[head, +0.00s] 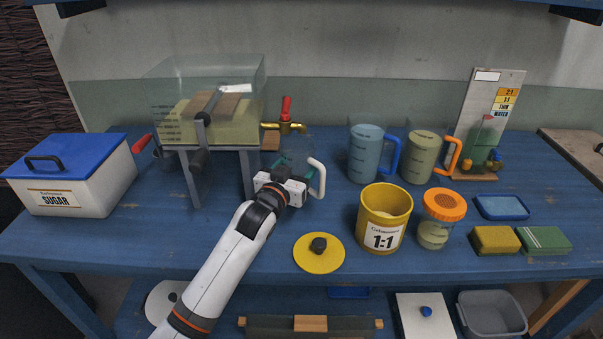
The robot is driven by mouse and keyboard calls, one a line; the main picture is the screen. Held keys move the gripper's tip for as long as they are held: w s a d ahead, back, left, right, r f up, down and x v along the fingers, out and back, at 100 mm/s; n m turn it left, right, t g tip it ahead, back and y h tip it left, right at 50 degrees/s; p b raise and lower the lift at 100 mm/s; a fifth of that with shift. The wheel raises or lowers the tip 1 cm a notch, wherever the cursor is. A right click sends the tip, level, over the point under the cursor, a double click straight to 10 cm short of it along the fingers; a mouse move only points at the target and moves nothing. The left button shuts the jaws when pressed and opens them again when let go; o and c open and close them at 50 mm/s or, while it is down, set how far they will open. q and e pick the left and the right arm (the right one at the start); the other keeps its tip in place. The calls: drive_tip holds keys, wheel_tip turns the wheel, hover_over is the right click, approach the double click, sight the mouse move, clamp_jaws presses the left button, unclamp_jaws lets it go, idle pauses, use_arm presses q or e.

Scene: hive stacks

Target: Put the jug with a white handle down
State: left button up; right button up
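The jug with a white handle (318,178) is on the blue bench below the brass tap, right of the clear tank. Its clear body is hard to make out and partly hidden behind my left gripper; I cannot tell whether it touches the bench. My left gripper (297,177) reaches in from the lower left and is right at the jug, close beside the handle. Its fingertips are too small and hidden to show whether they close on the handle. My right gripper is not in view.
The tank (215,115) with its red-handled tap (287,122) stands just behind. A yellow lid (319,252) lies in front, beside a yellow 1:1 pot (383,218). Blue-handled (368,155) and orange-handled (421,157) jugs stand to the right. A sugar box (90,185) is at left.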

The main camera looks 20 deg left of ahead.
sight(301, 174)
use_arm(q)
drive_tip(key=w, duration=0.3)
drive_tip(key=shift+d, duration=0.15)
drive_tip(key=shift+s+f, duration=0.1)
drive_tip(key=shift+f, duration=1.65)
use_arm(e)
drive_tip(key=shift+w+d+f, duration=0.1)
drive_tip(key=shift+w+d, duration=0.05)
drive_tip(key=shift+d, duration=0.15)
use_arm(q)
drive_tip(key=shift+f, duration=0.2)
drive_tip(key=o, duration=1)
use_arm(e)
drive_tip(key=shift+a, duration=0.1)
use_arm(q)
drive_tip(key=shift+r, duration=0.1)
